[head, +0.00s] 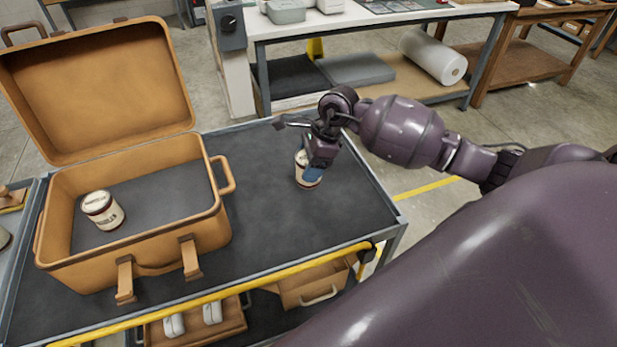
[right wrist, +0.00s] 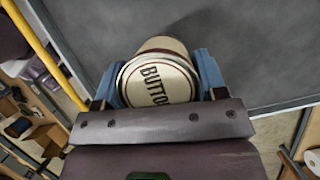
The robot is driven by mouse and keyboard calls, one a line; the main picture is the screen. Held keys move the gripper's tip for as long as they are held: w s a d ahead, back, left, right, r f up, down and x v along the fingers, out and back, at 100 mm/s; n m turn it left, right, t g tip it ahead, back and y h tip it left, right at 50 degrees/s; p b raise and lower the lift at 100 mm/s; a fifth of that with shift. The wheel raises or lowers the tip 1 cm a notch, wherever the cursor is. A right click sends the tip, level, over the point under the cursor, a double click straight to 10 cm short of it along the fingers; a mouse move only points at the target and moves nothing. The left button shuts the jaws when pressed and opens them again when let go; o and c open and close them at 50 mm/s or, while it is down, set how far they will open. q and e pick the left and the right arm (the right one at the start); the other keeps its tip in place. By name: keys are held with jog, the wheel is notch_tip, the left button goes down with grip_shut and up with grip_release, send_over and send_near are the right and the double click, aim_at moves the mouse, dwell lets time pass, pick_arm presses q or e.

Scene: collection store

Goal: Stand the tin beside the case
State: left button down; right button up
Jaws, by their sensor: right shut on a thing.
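A cream tin (head: 301,172) with a dark red band is in my right gripper (head: 313,172), to the right of the open tan case (head: 222,222) and apart from it. In the right wrist view, the tin (right wrist: 158,82) shows lettering that begins "BUTTO", and the blue fingertips (right wrist: 160,80) are on both its sides. The tin looks upright at the dark cart top; I cannot tell whether it touches it. My left gripper is out of view.
The dark cart top (head: 270,225) is clear between the case and the held tin. The case lid (head: 100,90) stands open at the back. A yellow rail (head: 210,298) runs along the cart's front. A workbench (head: 350,25) stands behind.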

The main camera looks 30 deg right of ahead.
notch_tip(320, 180, down, 5)
jog(key=shift+r, duration=0.1)
jog(key=shift+f, duration=0.3)
jog(key=shift+f, duration=0.15)
jog(key=o, duration=1.1)
jog(key=shift+o, duration=0.2)
